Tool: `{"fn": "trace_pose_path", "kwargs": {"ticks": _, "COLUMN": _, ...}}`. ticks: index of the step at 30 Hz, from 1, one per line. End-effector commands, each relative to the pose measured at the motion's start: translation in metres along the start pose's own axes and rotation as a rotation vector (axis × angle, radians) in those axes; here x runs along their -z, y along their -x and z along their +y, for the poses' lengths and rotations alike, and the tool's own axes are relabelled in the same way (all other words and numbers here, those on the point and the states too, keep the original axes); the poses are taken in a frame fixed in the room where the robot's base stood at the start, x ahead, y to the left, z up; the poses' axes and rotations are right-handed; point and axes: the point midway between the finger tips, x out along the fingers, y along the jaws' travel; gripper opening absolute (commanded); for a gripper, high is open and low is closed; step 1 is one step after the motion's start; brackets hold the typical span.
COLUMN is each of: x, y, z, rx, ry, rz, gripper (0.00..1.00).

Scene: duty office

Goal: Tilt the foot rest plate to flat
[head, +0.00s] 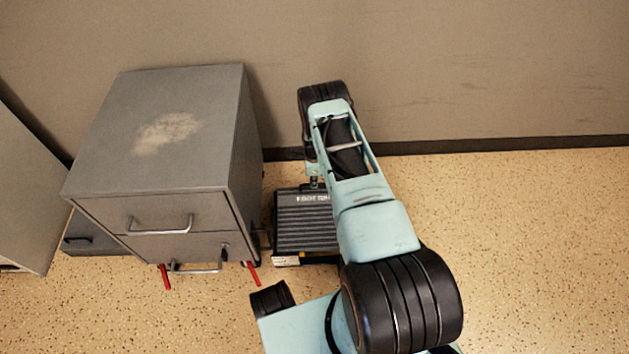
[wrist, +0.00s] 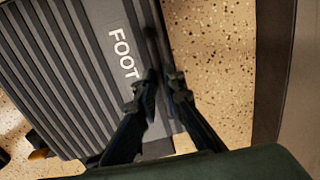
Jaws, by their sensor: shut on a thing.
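The foot rest plate (head: 306,229) is a dark grey ribbed plate with white lettering, on the floor between the grey cabinet and my arm. It also fills the left of the wrist view (wrist: 75,65), where the word FOOT shows. My gripper (wrist: 163,82) is shut on the plate's edge beside the lettering, at the side toward the wall. In the head view my arm covers the plate's right part and mostly hides the gripper. I cannot tell the plate's exact tilt.
Speckled floor (head: 540,240) is clear on the right.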

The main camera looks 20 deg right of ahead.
Motion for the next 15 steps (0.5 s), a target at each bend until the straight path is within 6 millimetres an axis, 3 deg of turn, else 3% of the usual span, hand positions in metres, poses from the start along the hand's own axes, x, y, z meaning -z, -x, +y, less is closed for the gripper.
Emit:
{"fn": "trace_pose_path", "kwargs": {"ticks": 1, "x": 0.0018, "y": 0.0, "z": -0.0146, "rx": 0.04, "ry": 0.0, "rz": 0.002, "gripper": 0.0}}
{"fn": "trace_pose_path", "kwargs": {"ticks": 4, "x": 0.0019, "y": -0.0008, "z": -0.014, "rx": 0.039, "ry": 0.0, "rz": 0.002, "gripper": 0.0}}
{"fn": "trace_pose_path", "kwargs": {"ticks": 5, "x": 0.0019, "y": -0.001, "z": -0.0139, "rx": 0.039, "ry": 0.0, "rz": 0.002, "gripper": 0.12}}
{"fn": "trace_pose_path", "kwargs": {"ticks": 9, "x": 0.0016, "y": -0.0013, "z": -0.0135, "rx": 0.038, "ry": 0.0, "rz": 0.002, "gripper": 0.27}}
{"fn": "trace_pose_path", "kwargs": {"ticks": 15, "x": 0.0009, "y": -0.0008, "z": -0.0118, "rx": 0.034, "ry": 0.0, "rz": 0.001, "gripper": 0.27}}
